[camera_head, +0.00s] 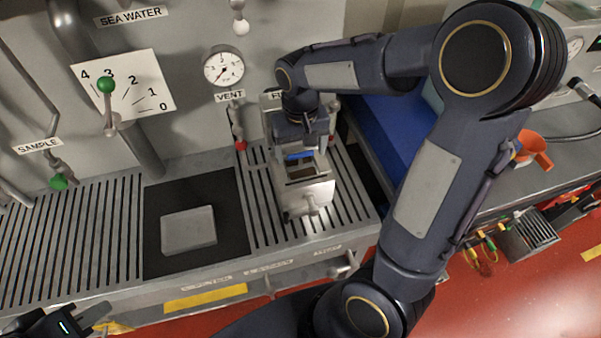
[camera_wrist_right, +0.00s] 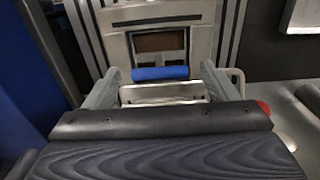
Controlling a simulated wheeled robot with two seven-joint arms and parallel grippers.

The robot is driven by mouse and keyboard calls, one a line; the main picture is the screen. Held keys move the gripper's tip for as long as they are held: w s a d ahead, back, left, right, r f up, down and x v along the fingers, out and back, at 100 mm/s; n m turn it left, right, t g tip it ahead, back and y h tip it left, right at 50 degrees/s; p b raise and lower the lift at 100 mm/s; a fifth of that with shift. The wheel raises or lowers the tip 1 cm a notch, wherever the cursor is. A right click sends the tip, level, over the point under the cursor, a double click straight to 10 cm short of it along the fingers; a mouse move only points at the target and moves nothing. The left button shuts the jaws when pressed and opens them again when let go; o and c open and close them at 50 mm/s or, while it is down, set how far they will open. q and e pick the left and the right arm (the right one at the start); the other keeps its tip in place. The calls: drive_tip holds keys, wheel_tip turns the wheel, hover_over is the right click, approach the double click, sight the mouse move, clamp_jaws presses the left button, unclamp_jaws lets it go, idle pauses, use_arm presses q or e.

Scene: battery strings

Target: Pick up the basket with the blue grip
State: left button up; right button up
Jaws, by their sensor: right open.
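The blue grip (camera_head: 299,156) belongs to a metal basket set in a grey apparatus (camera_head: 304,196) on the slatted counter. In the wrist view the blue grip (camera_wrist_right: 160,73) is a short horizontal bar, with the pale metal basket rim (camera_wrist_right: 165,93) nearer to the camera. My right gripper (camera_head: 305,143) is above the apparatus. In the wrist view its two fingers stand wide apart, one on each side of the blue grip, and hold nothing. Whether they touch anything is unclear. My left gripper (camera_head: 92,318) is at the lower left, partly cut off and far from the basket.
A black mat (camera_head: 157,225) with a light grey block (camera_head: 188,230) lies left of the apparatus. The wall behind carries a gauge (camera_head: 223,69) and a green-knobbed lever (camera_head: 107,92). A blue surface (camera_head: 388,128) and an orange funnel-like piece (camera_head: 535,150) are at right.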

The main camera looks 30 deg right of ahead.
sight(301, 170)
wheel_tip(301, 170, down, 2)
drive_tip(key=shift+f, duration=0.1)
drive_tip(key=c, duration=1.5)
